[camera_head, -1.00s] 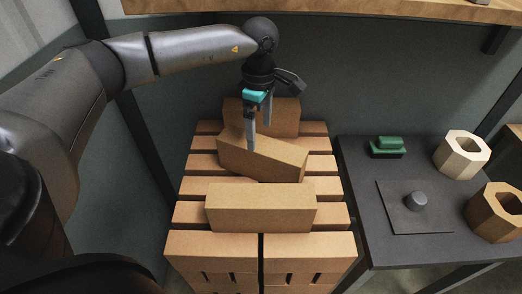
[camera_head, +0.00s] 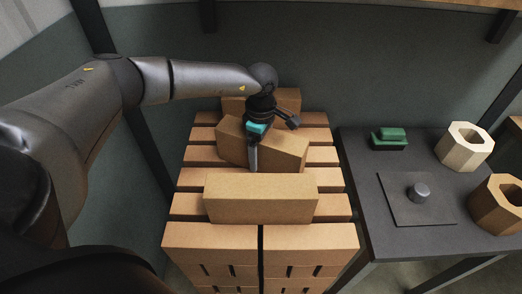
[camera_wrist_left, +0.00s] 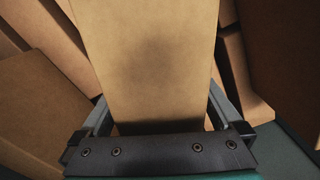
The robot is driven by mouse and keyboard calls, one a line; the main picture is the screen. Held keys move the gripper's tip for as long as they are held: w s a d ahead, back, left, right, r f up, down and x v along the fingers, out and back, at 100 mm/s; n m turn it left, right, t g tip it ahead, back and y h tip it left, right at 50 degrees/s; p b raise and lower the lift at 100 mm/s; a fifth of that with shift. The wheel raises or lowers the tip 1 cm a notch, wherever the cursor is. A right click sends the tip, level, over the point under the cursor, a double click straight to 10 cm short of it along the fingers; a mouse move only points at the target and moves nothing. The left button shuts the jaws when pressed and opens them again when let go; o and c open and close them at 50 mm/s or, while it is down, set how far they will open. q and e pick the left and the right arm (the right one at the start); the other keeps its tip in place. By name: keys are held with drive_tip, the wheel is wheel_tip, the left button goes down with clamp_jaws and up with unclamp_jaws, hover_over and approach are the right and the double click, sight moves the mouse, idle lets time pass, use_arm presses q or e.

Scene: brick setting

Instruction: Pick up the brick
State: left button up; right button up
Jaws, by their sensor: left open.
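Three tan bricks lie on a slatted stack: a back brick (camera_head: 288,99), a turned middle brick (camera_head: 288,148) and a front brick (camera_head: 260,198). My left gripper (camera_head: 254,160) points down over the middle brick, with one finger showing against its near face; the other finger is hidden. In the left wrist view a brick face (camera_wrist_left: 150,50) fills the space between the open fingers of my left gripper (camera_wrist_left: 157,112). I cannot tell whether either finger touches it. My right gripper is out of view.
A dark table (camera_head: 365,195) stands at the right, with a green block (camera_head: 390,136), a plate with a grey knob (camera_head: 418,191) and two hollow hexagonal pieces (camera_head: 464,147). The front brick is close to the gripper. A wooden shelf (camera_head: 440,3) is above.

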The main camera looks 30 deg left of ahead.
use_arm(q)
drive_tip(key=shift+f, duration=0.1)
clamp_jaws()
drive_tip(key=shift+w, duration=0.15)
idle(0.8)
